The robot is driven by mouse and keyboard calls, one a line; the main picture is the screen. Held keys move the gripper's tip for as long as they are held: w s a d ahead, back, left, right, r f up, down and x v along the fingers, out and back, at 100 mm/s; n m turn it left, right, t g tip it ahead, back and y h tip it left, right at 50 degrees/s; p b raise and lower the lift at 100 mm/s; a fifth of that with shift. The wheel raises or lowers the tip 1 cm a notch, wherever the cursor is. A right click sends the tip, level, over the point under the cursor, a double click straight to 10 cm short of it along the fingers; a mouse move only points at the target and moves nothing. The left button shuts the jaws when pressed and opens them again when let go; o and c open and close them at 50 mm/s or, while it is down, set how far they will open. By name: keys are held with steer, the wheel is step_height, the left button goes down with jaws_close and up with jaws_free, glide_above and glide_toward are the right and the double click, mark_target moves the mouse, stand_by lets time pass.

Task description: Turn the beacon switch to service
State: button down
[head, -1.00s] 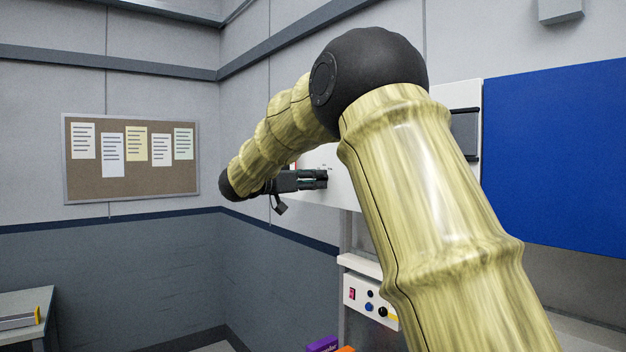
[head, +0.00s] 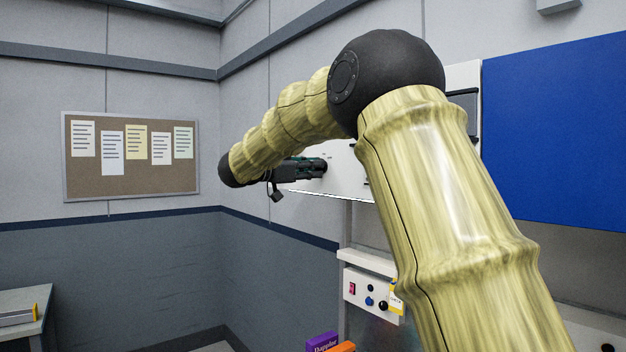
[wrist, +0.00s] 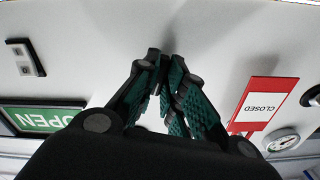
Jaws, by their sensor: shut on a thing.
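My gripper (head: 316,168) is at the white wall panel (head: 342,184), left of my arm in the head view. In the wrist view my gripper (wrist: 166,78) has its green-padded fingers drawn together at the panel face (wrist: 225,35). They are shut on a small dark part, which I take to be the beacon switch's knob. The fingers hide nearly all of it, so its pointing direction and position marks cannot be read.
In the wrist view, a green OPEN sign (wrist: 45,118), a red-and-white CLOSED sign (wrist: 262,104), a round gauge (wrist: 283,140) and a small two-button plate (wrist: 25,58) surround the gripper. Below in the head view is a control box (head: 372,292). A blue board (head: 555,140) is at right.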

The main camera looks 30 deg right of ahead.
steer(key=m+b, duration=0.5)
steer(key=b, duration=0.1)
steer(key=shift+f+m, duration=0.1)
steer(key=shift+m, duration=0.2)
steer(key=shift+b, duration=0.35)
steer(key=c, duration=1.5)
jaws_free()
steer(key=a, duration=1.2)
steer(key=shift+s, duration=0.4)
